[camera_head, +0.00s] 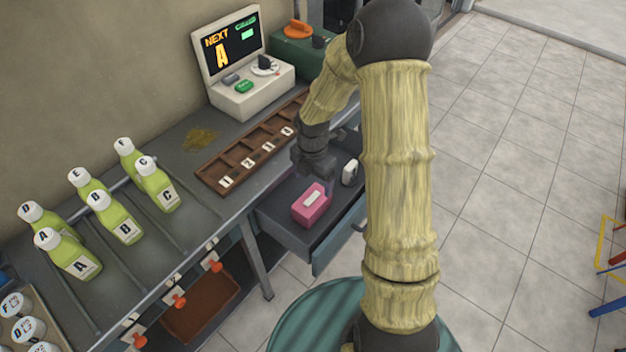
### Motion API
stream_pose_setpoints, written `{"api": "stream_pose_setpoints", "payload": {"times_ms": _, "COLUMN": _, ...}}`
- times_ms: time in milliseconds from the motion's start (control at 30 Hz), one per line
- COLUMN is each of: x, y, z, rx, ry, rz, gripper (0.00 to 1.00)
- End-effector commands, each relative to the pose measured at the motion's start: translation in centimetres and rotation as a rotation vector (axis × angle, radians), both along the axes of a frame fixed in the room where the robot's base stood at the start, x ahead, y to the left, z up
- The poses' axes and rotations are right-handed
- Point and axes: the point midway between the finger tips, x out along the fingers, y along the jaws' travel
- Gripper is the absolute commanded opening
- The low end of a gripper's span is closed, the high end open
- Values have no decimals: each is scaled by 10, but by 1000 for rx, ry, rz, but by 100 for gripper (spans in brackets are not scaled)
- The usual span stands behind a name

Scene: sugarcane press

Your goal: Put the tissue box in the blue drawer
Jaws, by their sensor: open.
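The tissue box (309,206) is pink with a white slot on top. It lies inside the open blue drawer (325,259), in its left part. The drawer is pulled out under the counter, and my arm hides its right side. My gripper (318,181) points down just above and behind the tissue box. Its fingers are small and partly dark here, and it is open with nothing seen between the fingers. I cannot tell whether a finger touches the box.
A small white object (350,172) sits at the drawer's right. A wooden tray (236,163) with numbered slots lies on the counter behind the drawer. Green lettered bottles (126,222) stand left. A screen machine (240,66) stands at the back.

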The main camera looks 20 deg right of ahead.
Motion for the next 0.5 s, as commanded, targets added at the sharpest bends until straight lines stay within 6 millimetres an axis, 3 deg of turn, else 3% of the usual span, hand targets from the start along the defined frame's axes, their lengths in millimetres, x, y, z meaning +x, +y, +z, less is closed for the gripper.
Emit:
{"api": "stream_pose_setpoints", "payload": {"times_ms": 333, "x": 0, "y": 0, "z": 0, "rx": -1, "ry": -1, "rz": -7, "gripper": 82}}
{"api": "stream_pose_setpoints", "payload": {"times_ms": 500, "x": -8, "y": 0, "z": 12, "rx": -7, "ry": -13, "rz": -130, "gripper": 82}}
